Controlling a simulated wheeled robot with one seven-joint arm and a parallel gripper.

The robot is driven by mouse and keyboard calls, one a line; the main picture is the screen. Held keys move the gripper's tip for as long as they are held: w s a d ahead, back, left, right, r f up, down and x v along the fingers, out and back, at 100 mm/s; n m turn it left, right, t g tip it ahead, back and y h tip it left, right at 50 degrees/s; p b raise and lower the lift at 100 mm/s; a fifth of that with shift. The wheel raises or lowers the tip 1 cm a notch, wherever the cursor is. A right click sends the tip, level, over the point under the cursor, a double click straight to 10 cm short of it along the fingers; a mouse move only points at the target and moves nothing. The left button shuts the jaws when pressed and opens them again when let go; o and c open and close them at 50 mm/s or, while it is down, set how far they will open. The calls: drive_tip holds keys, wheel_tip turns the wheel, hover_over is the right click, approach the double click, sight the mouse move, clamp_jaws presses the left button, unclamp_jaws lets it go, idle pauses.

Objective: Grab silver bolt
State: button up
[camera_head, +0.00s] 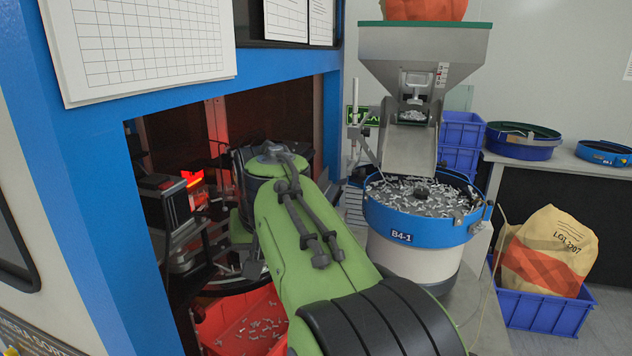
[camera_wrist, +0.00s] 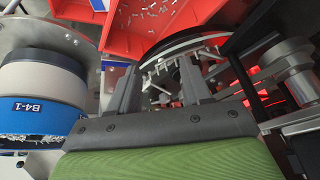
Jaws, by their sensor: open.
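In the wrist view, my gripper (camera_wrist: 160,78) is open, with its two dark fingers apart. Several small silver bolts (camera_wrist: 160,88) show between and just beyond the fingers, by the edge of a dark round disc (camera_wrist: 190,37). I cannot tell how far below the fingertips they are, and no bolt is clearly held. More silver bolts (camera_wrist: 150,15) lie in a red bin at the top of the wrist view. In the head view, my green arm reaches into the blue-framed machine and hides my fingers.
The red bin (camera_head: 232,323) sits low in the machine opening. The blue frame (camera_head: 95,190) borders my arm on the left. A blue bowl feeder (camera_head: 410,228) full of bolts stands close on the right, under a grey hopper (camera_head: 425,45). Sorter parts (camera_wrist: 290,75) crowd the gripper's right side.

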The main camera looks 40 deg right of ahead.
drive_tip(key=w+d+r+m+g+h+p, duration=0.1)
drive_tip(key=w+d+r+m+p, duration=0.25)
drive_tip(key=d+r+p, duration=0.45)
drive_tip(key=w+d+r+m+g+h+p, duration=0.15)
drive_tip(key=w+d+r+p, duration=0.3)
drive_tip(key=d+p, duration=0.7)
drive_tip(key=shift+m+y, duration=0.25)
drive_tip(key=shift+m, duration=0.15)
drive_tip(key=x, duration=0.6)
drive_tip(key=d+b+x, duration=0.1)
drive_tip(key=x, duration=0.4)
drive_tip(key=w+b+x, duration=0.1)
drive_tip(key=x, duration=0.5)
drive_tip(key=shift+w+d, duration=0.15)
drive_tip(key=shift+d, duration=0.25)
drive_tip(key=shift+a+r, duration=0.1)
drive_tip(key=shift+a, duration=0.05)
drive_tip(key=shift+c, duration=1.4)
clamp_jaws()
